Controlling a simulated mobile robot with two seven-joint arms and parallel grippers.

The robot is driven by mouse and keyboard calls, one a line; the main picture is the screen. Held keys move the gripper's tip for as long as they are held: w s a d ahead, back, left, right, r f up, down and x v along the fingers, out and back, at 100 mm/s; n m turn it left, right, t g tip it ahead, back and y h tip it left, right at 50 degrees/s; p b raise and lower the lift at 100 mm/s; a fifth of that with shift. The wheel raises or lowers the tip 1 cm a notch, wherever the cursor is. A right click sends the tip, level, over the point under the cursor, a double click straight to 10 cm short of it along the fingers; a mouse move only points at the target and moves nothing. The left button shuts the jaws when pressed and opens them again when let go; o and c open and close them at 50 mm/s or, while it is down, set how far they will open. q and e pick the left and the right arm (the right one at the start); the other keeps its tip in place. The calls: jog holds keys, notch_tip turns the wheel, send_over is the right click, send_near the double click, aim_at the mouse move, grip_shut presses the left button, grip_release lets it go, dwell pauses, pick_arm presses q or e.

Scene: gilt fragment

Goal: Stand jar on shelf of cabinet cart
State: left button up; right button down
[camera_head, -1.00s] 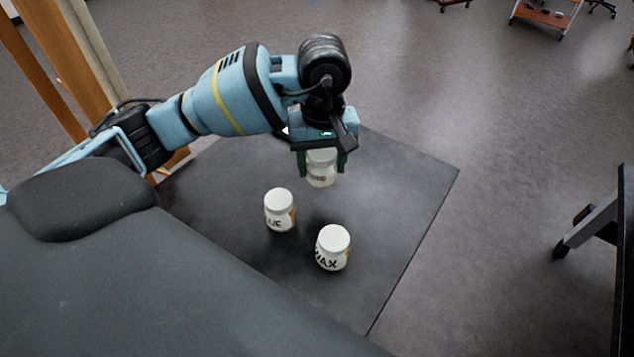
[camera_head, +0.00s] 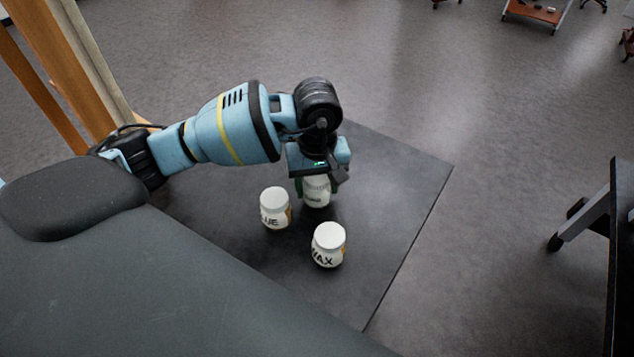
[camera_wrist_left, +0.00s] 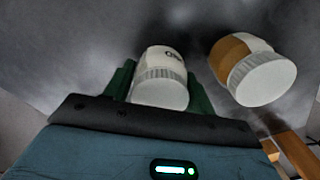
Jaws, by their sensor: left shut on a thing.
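My left gripper (camera_head: 317,190) points down over a dark flat surface (camera_head: 390,225) and is shut on a white jar (camera_head: 317,193), upright between its fingers. In the left wrist view the held jar (camera_wrist_left: 160,72) sits between the green fingers; its lettering is only partly readable. A white jar lettered "UE" (camera_head: 274,208) stands just left of the held jar. A white jar lettered "WAX" (camera_head: 328,245) stands in front of it. A jar with an orange-brown band (camera_wrist_left: 248,65) is beside the held one in the wrist view. My right gripper is not in view.
A small reddish-brown cart (camera_head: 532,12) is far off at the top right; I cannot tell whether it is the cabinet cart. A dark table (camera_head: 612,270) stands at the right edge. Wooden posts (camera_head: 72,62) rise at the upper left. The surface right of the jars is clear.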

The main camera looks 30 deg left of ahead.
pick_arm(q)
jog(key=shift+f, duration=0.2)
jog(key=o, duration=1.1)
jog(key=shift+r, duration=0.2)
notch_tip(320, 180, up, 12)
jog(key=shift+r, duration=0.1)
jog(key=shift+c, duration=0.5)
